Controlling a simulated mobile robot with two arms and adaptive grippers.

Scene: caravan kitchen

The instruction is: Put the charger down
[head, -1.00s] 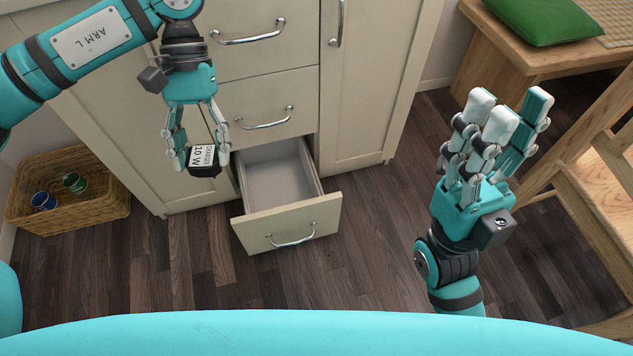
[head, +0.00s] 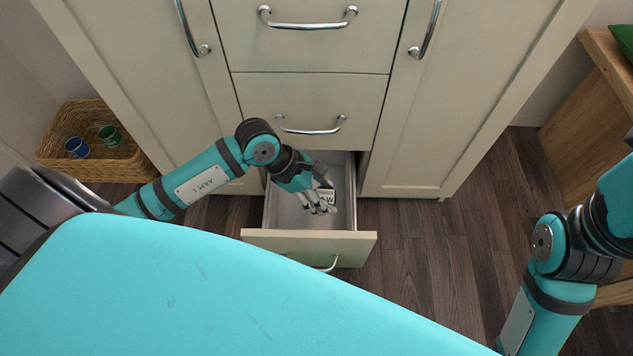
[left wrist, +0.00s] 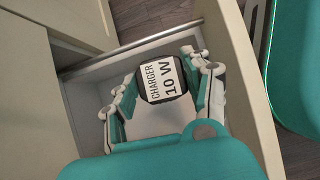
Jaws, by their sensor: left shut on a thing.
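The charger (left wrist: 163,80) is a black block with a white label reading "CHARGER 10 W" in the left wrist view. It also shows partly in the head view (head: 326,196). My left gripper (head: 318,202) is shut on it, with fingers on both sides. Gripper and charger are over or inside the open bottom drawer (head: 285,215); I cannot tell whether the charger touches the drawer floor. The drawer looks otherwise empty where visible. My right arm shows at the right of the head view, but its gripper is out of frame.
The cream cabinet (head: 312,105) stands behind the drawer, with closed drawers above and doors at both sides. A wicker basket (head: 60,150) with a blue cup (head: 77,148) and a green cup (head: 109,135) is at the left. Wooden furniture (head: 585,125) stands at the right.

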